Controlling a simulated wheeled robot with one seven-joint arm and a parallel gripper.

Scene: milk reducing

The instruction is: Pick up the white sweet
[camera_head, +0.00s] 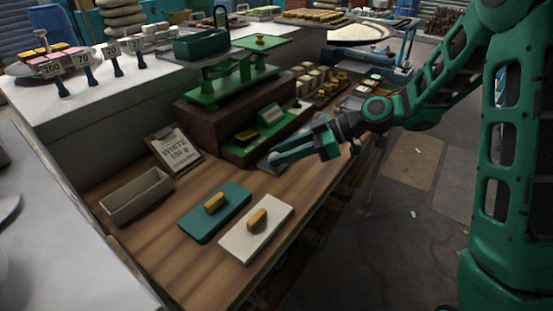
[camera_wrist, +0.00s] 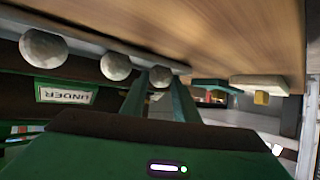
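In the wrist view, pale greyish-white round lumps, which look like the white sweets, sit in a row on a grey strip: one at left (camera_wrist: 43,48), one in the middle (camera_wrist: 116,65), and one (camera_wrist: 160,75) seen between my fingertips. My gripper (camera_wrist: 158,82) has its fingers apart, with that third lump in line between them; I cannot tell if they touch it. In the head view my gripper (camera_head: 272,156) points left, low over a grey tray beside the dark stepped stand. The lumps are hidden there by the fingers.
A green scale (camera_head: 233,80) stands on the brown stand. A teal board (camera_head: 195,225) and a white board (camera_head: 240,247) each hold a yellow block. An empty box (camera_head: 136,196) and a "WHITE" card (camera_head: 176,148) lie at left. Trays of sweets (camera_head: 325,90) stand behind my gripper.

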